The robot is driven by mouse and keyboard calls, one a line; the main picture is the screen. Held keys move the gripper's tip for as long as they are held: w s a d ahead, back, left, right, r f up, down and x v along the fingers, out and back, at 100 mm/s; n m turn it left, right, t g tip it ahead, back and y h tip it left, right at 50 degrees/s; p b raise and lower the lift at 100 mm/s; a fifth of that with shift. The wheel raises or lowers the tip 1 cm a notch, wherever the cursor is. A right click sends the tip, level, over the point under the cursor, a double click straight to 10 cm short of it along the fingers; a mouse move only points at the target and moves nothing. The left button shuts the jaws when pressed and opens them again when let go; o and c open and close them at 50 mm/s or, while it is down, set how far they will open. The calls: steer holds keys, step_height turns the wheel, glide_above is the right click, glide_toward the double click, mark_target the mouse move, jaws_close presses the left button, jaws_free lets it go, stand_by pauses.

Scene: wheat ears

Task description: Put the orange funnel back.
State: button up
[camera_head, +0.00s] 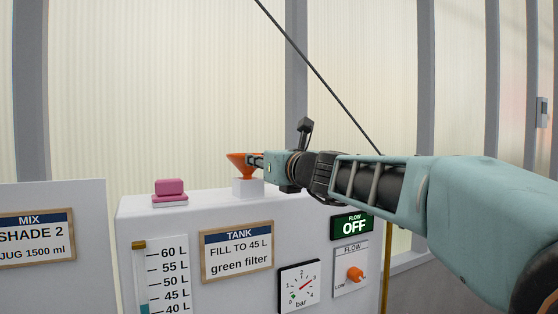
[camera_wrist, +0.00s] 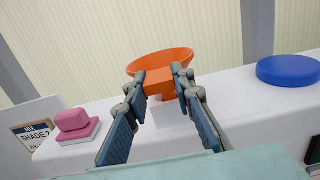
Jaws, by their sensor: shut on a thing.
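The orange funnel (camera_head: 236,158) is upright over a small white block (camera_head: 247,189) on top of the white tank cabinet (camera_head: 140,208). In the wrist view the funnel's wide rim (camera_wrist: 160,58) faces up. My gripper (camera_head: 257,162) reaches in from the right and is shut on the funnel's orange grip block; its two fingers (camera_wrist: 159,76) flank that block in the wrist view. The funnel's lower end meets or hangs just above the white block; I cannot tell whether they touch.
A pink block (camera_head: 169,187) on a white base stands left on the cabinet top. A blue disc (camera_wrist: 288,70) lies at the right in the wrist view. The cabinet front carries a level gauge (camera_head: 167,280), a tank sign (camera_head: 236,252), a pressure dial (camera_head: 299,286) and an orange flow knob (camera_head: 355,274).

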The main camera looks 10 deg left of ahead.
steer(key=shift+f+b, duration=0.4)
steer(key=shift+f, duration=0.05)
steer(key=o, duration=1.1)
steer(key=shift+r, duration=0.1)
steer(key=shift+r, duration=4.9)
